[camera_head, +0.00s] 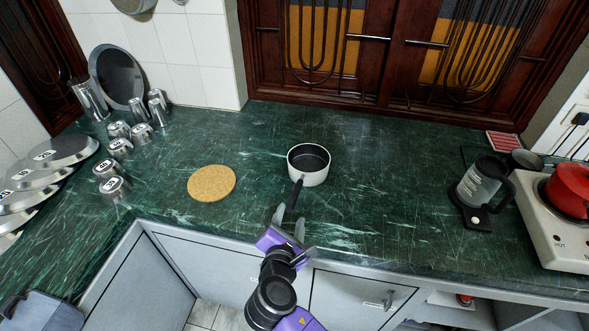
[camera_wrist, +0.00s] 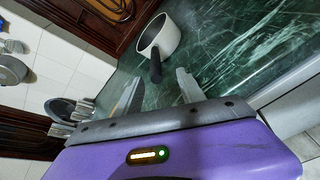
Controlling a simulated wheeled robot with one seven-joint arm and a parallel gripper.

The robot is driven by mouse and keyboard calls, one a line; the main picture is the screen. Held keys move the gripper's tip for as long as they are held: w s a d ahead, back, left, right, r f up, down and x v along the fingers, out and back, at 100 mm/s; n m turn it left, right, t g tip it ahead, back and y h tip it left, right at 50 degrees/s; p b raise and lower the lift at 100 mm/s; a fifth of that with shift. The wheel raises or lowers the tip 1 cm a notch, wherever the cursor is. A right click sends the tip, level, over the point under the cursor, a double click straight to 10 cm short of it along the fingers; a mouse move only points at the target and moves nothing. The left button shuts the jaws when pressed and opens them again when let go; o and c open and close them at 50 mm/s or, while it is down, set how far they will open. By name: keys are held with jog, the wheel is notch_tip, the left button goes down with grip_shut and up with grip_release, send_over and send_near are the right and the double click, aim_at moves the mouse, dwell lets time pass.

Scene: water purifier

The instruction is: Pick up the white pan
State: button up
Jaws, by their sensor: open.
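The white pan (camera_head: 314,175) stands upright on the green marble counter, with a dark inside and a black handle pointing toward the front edge. In the wrist view the white pan (camera_wrist: 168,40) is ahead of the fingers, its black handle (camera_wrist: 156,66) pointing back toward them. My gripper (camera_head: 290,214) is open and empty, just in front of the handle's end. In the wrist view my gripper (camera_wrist: 160,88) has its two fingers apart, with the handle's end between and beyond them. I see no contact with the handle.
A round cork mat (camera_head: 211,183) lies left of the pan. Metal cups (camera_head: 113,188) and plates (camera_head: 40,170) fill the left side. A kettle (camera_head: 482,182) and a stove (camera_head: 555,225) with a red pot (camera_head: 570,188) stand at right. Counter around the pan is clear.

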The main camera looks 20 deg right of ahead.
aim_at(293, 198)
jog(key=shift+w+d, duration=0.25)
jog(key=shift+w, duration=0.3)
jog(key=shift+w+d, duration=0.2)
jog(key=shift+w, duration=0.35)
jog(key=p+x, duration=0.1)
jog(key=x, duration=0.5)
jog(key=shift+w+d+f, duration=0.1)
jog(key=shift+w+f, duration=0.1)
jog(key=shift+f, duration=0.05)
grip_shut()
